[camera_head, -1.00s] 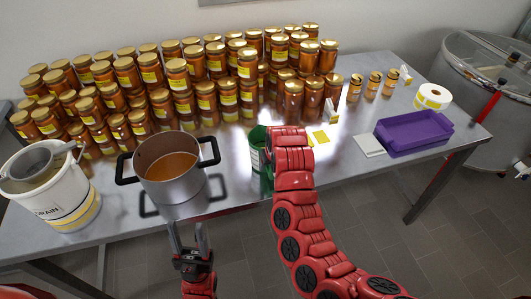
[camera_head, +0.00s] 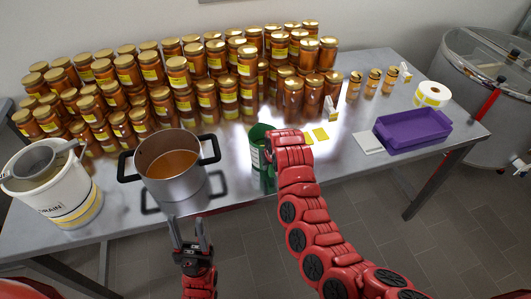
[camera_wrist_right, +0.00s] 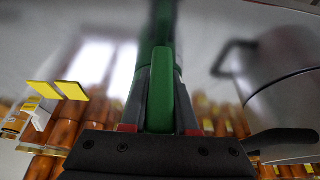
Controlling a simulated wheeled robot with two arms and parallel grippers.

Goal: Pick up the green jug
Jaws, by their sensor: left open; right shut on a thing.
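The green jug (camera_head: 258,150) stands near the front edge of the metal table, right of the steel pot, partly hidden behind my right arm. In the right wrist view the jug's green handle (camera_wrist_right: 160,90) lies between the fingers of my right gripper (camera_wrist_right: 158,100), which is shut on it. The jug's body is mostly hidden there. I cannot tell whether the jug's base touches the table. My left gripper (camera_head: 189,235) is open and empty, in front of the table edge below the pot.
A steel pot (camera_head: 172,190) of amber liquid stands left of the jug, with a white bucket (camera_head: 75,200) and sieve further left. Rows of honey jars (camera_head: 190,90) fill the back. A purple tray (camera_head: 412,132) and paper roll (camera_head: 432,95) are at the right.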

